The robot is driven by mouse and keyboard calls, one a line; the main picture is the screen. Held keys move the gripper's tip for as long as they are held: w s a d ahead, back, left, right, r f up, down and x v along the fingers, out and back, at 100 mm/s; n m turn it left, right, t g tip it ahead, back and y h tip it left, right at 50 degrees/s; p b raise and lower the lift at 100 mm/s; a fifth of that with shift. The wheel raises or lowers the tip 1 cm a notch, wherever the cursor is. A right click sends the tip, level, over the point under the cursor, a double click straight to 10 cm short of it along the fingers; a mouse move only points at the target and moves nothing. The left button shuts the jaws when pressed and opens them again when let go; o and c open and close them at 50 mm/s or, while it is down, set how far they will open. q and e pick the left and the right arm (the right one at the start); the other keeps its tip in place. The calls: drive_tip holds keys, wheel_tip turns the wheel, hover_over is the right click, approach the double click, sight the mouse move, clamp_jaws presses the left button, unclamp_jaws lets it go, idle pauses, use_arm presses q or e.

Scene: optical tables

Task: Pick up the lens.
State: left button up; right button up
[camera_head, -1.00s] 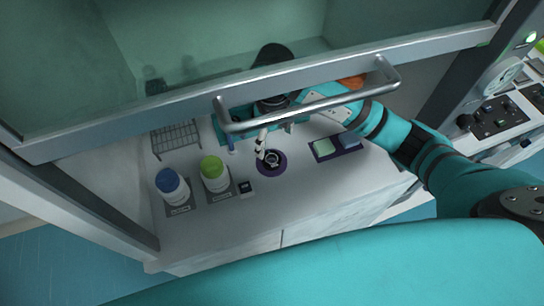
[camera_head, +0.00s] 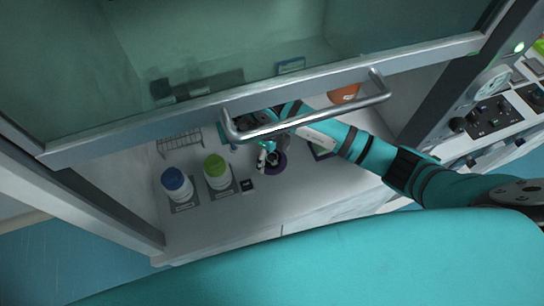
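A small dark ring-shaped piece, which looks like the lens (camera_head: 273,158), stands on a round purple pad (camera_head: 280,168) on the white worktop. My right arm comes in from the right, passing behind the metal handle. My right gripper (camera_head: 266,157) is at the pad, with a pale, dark-banded finger just left of the lens. The handle and arm hide part of the gripper, and I cannot tell whether it touches or closes on the lens. My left gripper is not in view.
A glass sash with a metal handle (camera_head: 310,118) hangs over the worktop. Left of the pad stand a blue-capped bottle (camera_head: 177,185), a green-capped bottle (camera_head: 216,172), a small black block (camera_head: 247,185) and a wire rack (camera_head: 180,142). An orange pot (camera_head: 344,93) is behind the arm.

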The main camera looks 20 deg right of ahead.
drive_tip(key=c, duration=1.3)
drive_tip(key=shift+r, duration=0.1)
drive_tip(key=shift+c, duration=0.2)
